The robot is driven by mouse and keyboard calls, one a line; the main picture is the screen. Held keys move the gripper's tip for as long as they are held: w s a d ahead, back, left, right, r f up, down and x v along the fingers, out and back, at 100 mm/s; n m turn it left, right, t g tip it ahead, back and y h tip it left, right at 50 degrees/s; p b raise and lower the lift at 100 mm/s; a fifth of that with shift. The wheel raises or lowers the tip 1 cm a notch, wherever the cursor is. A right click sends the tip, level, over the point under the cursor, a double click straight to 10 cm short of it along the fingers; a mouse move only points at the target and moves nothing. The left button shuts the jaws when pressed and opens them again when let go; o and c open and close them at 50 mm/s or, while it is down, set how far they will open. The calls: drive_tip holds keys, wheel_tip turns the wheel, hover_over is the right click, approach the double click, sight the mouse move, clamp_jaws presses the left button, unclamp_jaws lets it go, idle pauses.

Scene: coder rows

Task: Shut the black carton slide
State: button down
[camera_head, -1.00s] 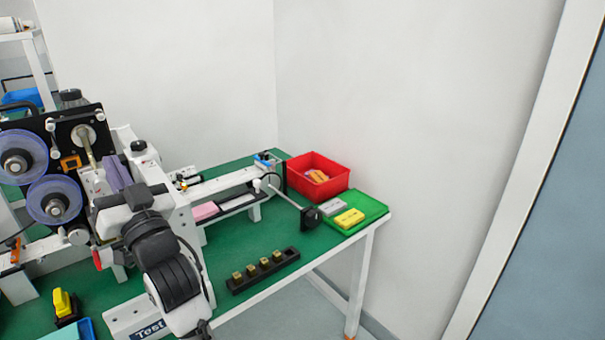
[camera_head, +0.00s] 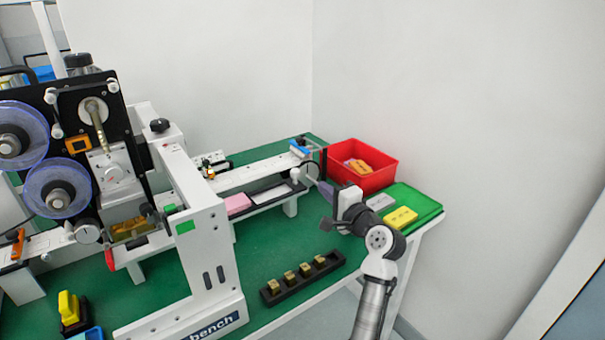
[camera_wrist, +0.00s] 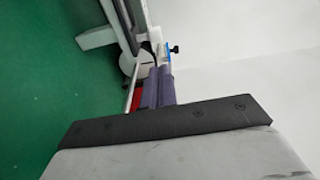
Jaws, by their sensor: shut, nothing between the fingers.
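A white rail (camera_head: 250,177) runs along the back of the green bench, with a dark upright plate (camera_head: 323,162) at its right end. I take the slide to be at this end, but its black knob is hidden behind my arm. My gripper (camera_head: 324,188) is shut and empty, its purple-grey fingers pointing left at the rail end. In the wrist view the shut fingers (camera_wrist: 155,88) lie beside a thin pale rod (camera_wrist: 132,88); I cannot tell whether they touch it.
A red bin (camera_head: 383,180) with orange items stands behind my gripper. A green tray (camera_head: 427,204) holds a yellow block and a grey block. A black holder (camera_head: 270,297) with several brass pieces lies in front. A tall white machine frame (camera_head: 207,235) stands left.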

drive_tip(key=p+x, duration=0.2)
drive_tip(key=x, duration=0.7)
drive_tip(key=shift+w, duration=0.45)
drive_tip(key=shift+a, duration=0.1)
